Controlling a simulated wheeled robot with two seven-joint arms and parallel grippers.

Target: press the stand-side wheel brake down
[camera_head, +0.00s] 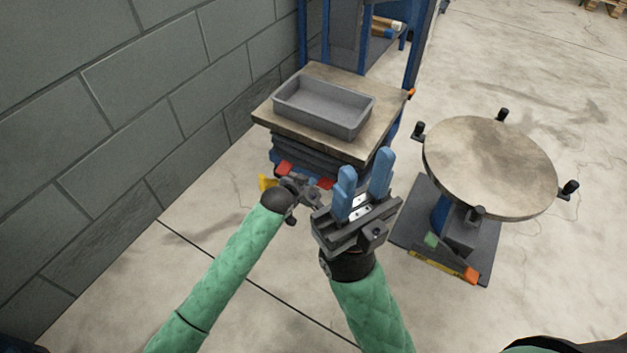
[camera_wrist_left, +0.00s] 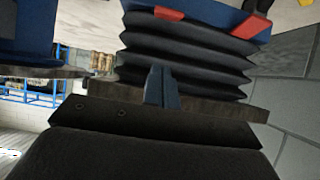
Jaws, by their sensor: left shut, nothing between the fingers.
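The lift cart has a wooden top (camera_head: 335,144) over a dark bellows (camera_wrist_left: 185,55). Two red brake pedals sit low at its near end: one on the wall side (camera_head: 284,168) and one on the stand side (camera_head: 325,183), the latter partly hidden by my grippers. The left wrist view shows the stand-side pedal (camera_wrist_left: 168,13) and the wall-side pedal (camera_wrist_left: 244,28). My left gripper (camera_head: 306,190) is shut and empty near the cart's near end; its fingers (camera_wrist_left: 160,88) appear before the bellows. Whether it touches anything is unclear. My right gripper (camera_head: 364,165) is open and empty, right of it.
A grey tray (camera_head: 322,108) rests on the cart top. A round-topped stand (camera_head: 490,165) with black knobs and a base with green and orange pedals stands right. A block wall (camera_head: 130,100) runs along the left. Blue racking is behind the cart. Floor is clear between wall and cart.

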